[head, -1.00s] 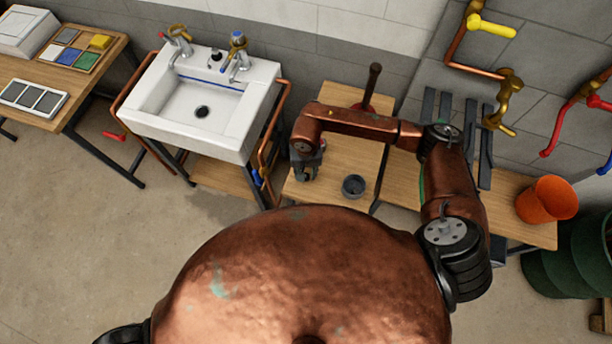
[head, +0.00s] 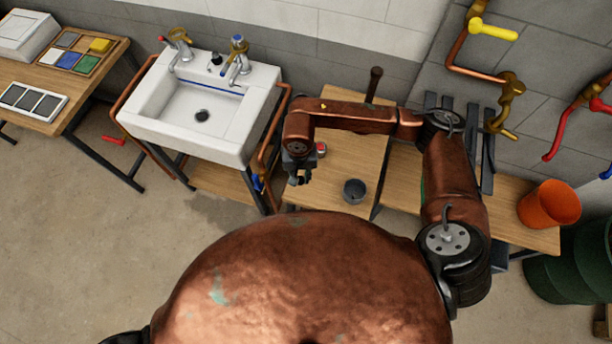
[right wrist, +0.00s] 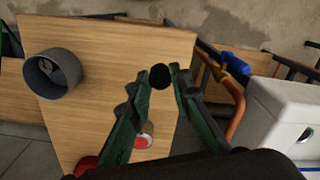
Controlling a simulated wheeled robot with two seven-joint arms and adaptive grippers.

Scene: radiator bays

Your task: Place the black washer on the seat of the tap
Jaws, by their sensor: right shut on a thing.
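My right gripper (head: 298,178) hangs at the left edge of the wooden bench, to the right of the sink. In the right wrist view its fingertips (right wrist: 160,78) are shut on the black washer (right wrist: 160,76), a small dark disc held at the tips above the bench. In the head view the washer is too small to tell. On the white sink (head: 140,115) stand a brass tap with a red mark (head: 178,45) and a tap with a blue top (head: 238,58). The tap's seat cannot be made out. My left gripper is out of view.
The bench (head: 340,160) carries a dark cup (head: 354,190), a small red-topped container (head: 320,149) and an upright dark-handled tool (head: 374,85). A copper rail (head: 272,130) runs beside the sink. An orange bucket (head: 548,204) stands at right. A small dark item (head: 215,60) sits between the taps.

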